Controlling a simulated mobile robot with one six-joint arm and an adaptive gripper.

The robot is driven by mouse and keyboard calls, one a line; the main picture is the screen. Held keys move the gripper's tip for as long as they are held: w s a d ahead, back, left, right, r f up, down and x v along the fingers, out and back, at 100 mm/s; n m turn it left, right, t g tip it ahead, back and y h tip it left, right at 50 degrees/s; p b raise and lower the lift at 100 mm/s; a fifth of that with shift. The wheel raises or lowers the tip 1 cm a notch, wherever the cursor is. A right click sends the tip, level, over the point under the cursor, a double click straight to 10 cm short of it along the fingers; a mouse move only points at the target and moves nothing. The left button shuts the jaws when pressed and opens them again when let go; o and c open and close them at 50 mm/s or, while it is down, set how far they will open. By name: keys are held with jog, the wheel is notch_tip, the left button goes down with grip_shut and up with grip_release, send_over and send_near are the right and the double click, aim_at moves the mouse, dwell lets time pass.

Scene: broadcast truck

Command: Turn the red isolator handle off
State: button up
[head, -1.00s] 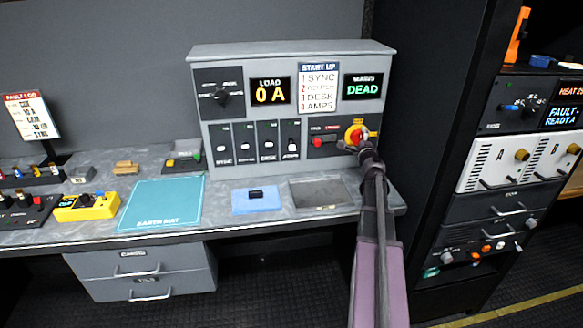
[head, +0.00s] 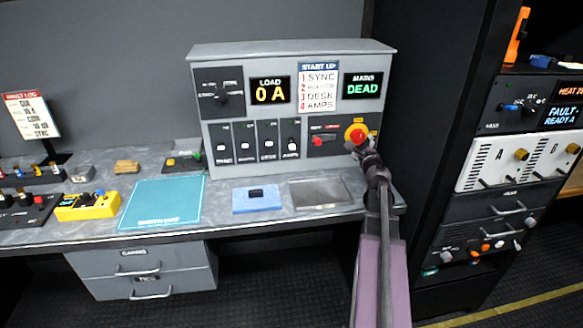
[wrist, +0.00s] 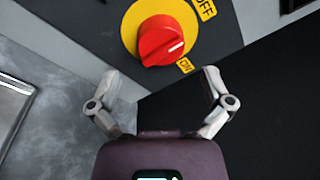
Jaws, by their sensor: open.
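The red isolator handle (head: 357,133) is a round red knob on a yellow disc, at the lower right of the grey panel. In the head view my gripper (head: 363,150) is just below the handle and partly hidden by my arm.
The panel's LOAD display (head: 270,91) reads 0 A and the MAINS display (head: 362,86) reads DEAD. A red switch (head: 317,140) is left of the handle. A grey tray (head: 320,193) and blue pad (head: 256,200) lie on the desk below. A dark rack (head: 455,130) stands close on the right.

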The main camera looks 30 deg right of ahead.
jog(key=v, duration=0.9)
jog(key=w+a+n+g+y+p, duration=0.2)
jog(key=a+n, duration=0.5)
jog(key=a, duration=0.5)
jog(key=w+a+n+g+y+p, duration=0.1)
jog(key=w+a+n+y+p, duration=0.3)
jog(key=a, duration=0.8)
jog(key=shift+w+a+r+n+g+y+p, duration=0.3)
jog(key=shift+n+y+p, duration=0.75)
jog(key=shift+n+y, duration=1.1)
jog(key=shift+s+a+f, duration=0.1)
jog(key=s+a+f+n+g+y, duration=0.1)
jog(key=s+a+f+n+g, duration=0.1)
jog(key=a+f+n+g, duration=0.3)
jog(key=s+a+f+n+g, duration=0.1)
jog(key=s+a+n, duration=0.1)
jog(key=a, duration=0.5)
jog(key=s+a+f+n+g+h, duration=0.2)
jog(key=s+a+n+g, duration=0.1)
jog(key=s, duration=0.2)
jog(key=s+a+f+n+g+h+p, duration=0.1)
jog(key=s+a+f+n+g+h, duration=0.1)
jog(key=s+a+n+g, duration=0.1)
jog(key=shift+s+n+g, duration=0.5)
jog(key=shift+s+n, duration=0.05)
jog(key=shift+s, duration=0.6)
